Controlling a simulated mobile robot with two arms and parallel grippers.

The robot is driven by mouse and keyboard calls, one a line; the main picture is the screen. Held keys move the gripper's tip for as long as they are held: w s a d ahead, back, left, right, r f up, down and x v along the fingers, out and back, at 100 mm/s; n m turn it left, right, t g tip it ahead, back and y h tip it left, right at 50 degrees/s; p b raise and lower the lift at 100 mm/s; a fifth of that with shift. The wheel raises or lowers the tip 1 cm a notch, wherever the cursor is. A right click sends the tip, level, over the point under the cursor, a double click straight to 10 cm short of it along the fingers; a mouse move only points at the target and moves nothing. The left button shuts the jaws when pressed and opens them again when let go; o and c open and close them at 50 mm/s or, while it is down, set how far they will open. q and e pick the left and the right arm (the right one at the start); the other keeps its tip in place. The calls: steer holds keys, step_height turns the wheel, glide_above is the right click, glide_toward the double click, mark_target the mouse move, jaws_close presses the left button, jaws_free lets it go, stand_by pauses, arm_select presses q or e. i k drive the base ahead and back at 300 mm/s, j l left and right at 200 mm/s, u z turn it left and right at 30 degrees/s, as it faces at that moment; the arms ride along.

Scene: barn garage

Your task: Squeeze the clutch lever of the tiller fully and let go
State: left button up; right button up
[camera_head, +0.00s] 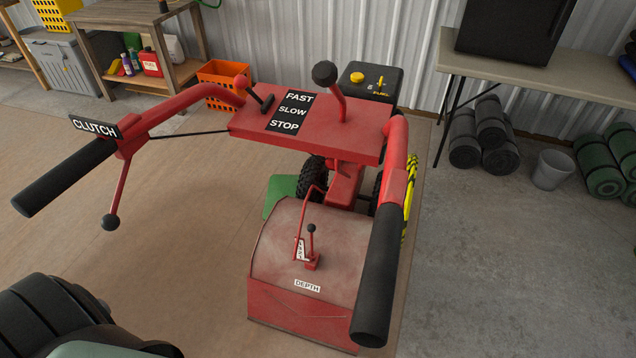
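The red tiller (307,255) stands on a brown mat, with its two handlebars toward me. The left handlebar ends in a black grip (65,177). A black CLUTCH label (95,127) sits by this grip. The red clutch lever (118,187) hangs down from a bracket there, angled away from the grip, with a black ball at its lower end. A thin dark cable runs from the bracket to the control panel. Nothing touches the lever. Neither of my grippers shows in this view.
The right handlebar has a black grip (377,275). The red panel (330,130) carries a black-knobbed lever beside the FAST, SLOW, STOP label. A dark ribbed shape fills the lower left corner. The mat (165,235) is bare around the clutch lever.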

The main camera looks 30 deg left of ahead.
mark_target(110, 221)
steer(key=u, duration=0.85)
